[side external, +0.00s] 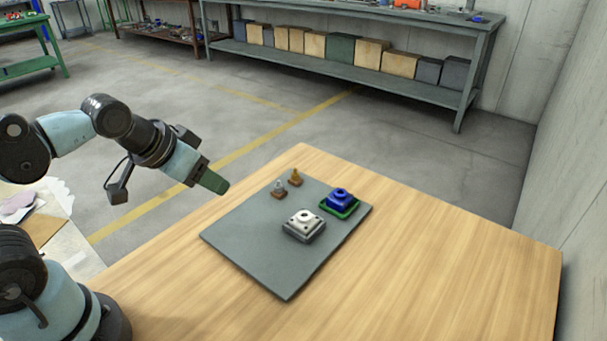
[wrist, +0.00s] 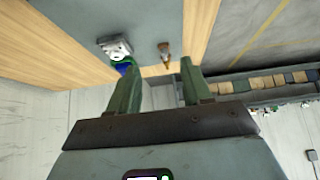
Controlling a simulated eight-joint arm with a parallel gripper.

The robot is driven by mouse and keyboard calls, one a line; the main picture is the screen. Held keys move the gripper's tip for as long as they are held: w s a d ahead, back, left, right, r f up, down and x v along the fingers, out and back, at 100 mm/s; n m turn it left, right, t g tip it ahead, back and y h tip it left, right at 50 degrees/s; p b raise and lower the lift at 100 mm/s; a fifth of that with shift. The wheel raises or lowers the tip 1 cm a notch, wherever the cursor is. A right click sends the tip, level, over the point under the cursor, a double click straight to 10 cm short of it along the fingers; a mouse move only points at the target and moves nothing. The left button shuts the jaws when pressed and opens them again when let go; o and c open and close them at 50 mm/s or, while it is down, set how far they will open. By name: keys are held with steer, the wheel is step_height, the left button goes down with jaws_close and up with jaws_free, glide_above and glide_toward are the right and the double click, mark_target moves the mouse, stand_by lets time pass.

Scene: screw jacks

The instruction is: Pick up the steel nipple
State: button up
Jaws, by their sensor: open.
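A small steel-grey piece (side external: 278,183), apparently the steel nipple, stands upright on a small brown base on the grey mat (side external: 250,240). A similar brass-coloured piece (side external: 296,174) stands just behind it to the right. My gripper (side external: 222,187) is open and empty, raised in the air left of both pieces, with its green fingers tilted down to the right. In the wrist view my gripper (wrist: 160,67) shows its two fingers spread apart. A small brown piece (wrist: 165,53) shows beyond them; I cannot tell which of the two it is.
A white block with a round collar (side external: 304,225) sits on the mat. A blue block (side external: 340,198) sits in a green tray (side external: 347,212) at the mat's right edge. The wooden table (side external: 430,270) is clear around the mat. A shelf bench (side external: 350,75) stands far behind.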

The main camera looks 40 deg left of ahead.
steer(key=w+r+g, duration=0.3)
steer(key=w+r, duration=0.1)
steer(key=w, duration=0.5)
steer(key=g, duration=0.4)
glide_above(279, 186)
step_height(279, 186, down, 4)
step_height(279, 186, down, 12)
steer(key=shift+r, duration=0.2)
jaws_close()
